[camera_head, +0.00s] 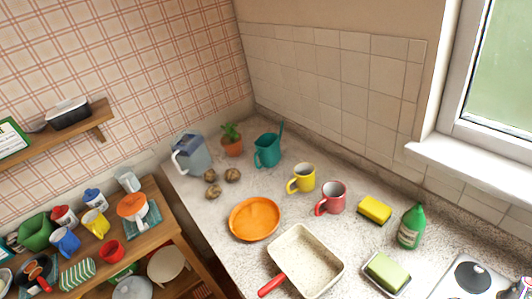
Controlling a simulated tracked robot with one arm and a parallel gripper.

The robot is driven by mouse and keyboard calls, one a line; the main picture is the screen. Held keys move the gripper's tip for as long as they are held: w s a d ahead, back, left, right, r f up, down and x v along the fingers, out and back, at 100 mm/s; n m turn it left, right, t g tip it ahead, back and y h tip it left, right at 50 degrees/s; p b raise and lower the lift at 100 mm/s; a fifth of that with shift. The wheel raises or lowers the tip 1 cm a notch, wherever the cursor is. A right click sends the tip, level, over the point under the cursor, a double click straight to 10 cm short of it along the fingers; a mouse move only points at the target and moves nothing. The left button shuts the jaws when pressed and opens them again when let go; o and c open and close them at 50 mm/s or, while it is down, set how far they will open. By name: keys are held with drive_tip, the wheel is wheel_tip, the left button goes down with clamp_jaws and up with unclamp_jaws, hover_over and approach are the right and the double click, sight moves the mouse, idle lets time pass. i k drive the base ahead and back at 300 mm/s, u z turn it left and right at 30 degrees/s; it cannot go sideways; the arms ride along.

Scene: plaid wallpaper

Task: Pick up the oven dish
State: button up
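A dark rectangular container (68,113) with a pale top stands on the wall shelf at the left. I cannot tell for certain which of these is the oven dish. My gripper does not show in this view.
A red mug (331,198), yellow mug (301,179), yellow sponge (374,210) and green bottle (411,226) stand right of the orange dish. Potatoes (213,190) and a pitcher (191,155) are behind it. A crowded wooden shelf unit (165,232) stands left. A hob (472,277) is lower right.

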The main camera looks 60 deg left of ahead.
sight(293, 271)
drive_tip(key=u, duration=2.5)
drive_tip(key=k, duration=0.9)
drive_tip(key=z, duration=0.65)
drive_tip(key=i, duration=0.9)
